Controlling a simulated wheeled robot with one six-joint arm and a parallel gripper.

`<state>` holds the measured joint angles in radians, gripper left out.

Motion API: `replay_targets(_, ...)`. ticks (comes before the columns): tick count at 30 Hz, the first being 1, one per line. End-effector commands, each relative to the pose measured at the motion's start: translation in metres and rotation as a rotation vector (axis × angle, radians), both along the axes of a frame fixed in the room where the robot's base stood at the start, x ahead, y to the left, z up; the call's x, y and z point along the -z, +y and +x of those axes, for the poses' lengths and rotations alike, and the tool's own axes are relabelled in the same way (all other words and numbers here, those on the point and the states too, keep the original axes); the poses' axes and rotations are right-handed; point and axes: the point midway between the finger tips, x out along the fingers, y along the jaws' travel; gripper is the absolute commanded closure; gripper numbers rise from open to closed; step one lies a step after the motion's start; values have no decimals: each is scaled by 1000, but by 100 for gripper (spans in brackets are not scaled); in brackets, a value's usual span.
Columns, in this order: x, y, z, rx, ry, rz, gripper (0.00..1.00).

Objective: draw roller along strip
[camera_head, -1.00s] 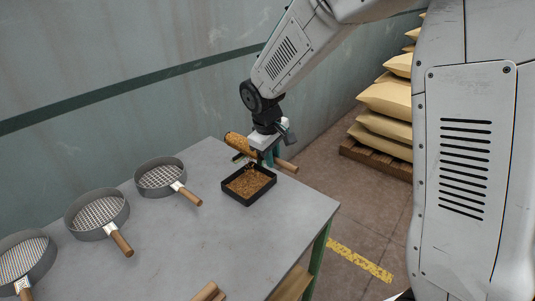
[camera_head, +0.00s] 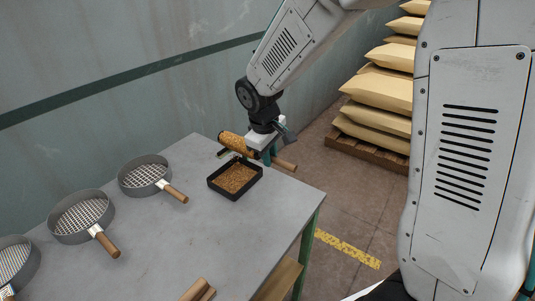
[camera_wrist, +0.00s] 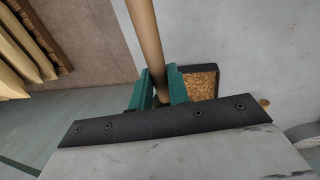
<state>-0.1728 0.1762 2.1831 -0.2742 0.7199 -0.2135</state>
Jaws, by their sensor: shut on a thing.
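The roller has a golden-brown speckled drum (camera_head: 238,143) and a wooden handle (camera_head: 284,165). My gripper (camera_head: 270,156) is shut on the handle and holds the roller beyond the black tray, near the table's far edge. In the wrist view the handle (camera_wrist: 146,40) runs between the green fingers of my gripper (camera_wrist: 160,90); the drum is hidden there. A thin, dark-and-light piece (camera_head: 222,153) shows just left of the drum; I cannot tell if it is the strip. I cannot tell whether the drum touches anything.
A black tray (camera_head: 238,198) of brown grains stands just in front of the roller. Several round sieves (camera_head: 145,175) with wooden handles line the table's left. Sacks (camera_head: 380,92) are stacked on a pallet. The table's middle is clear.

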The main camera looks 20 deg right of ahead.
Motion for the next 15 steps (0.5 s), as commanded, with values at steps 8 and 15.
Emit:
replay_targets(8, -15, 0, 1, -1, -2, 0, 100)
replay_targets(15, -39, 0, 1, 0, -2, 0, 100)
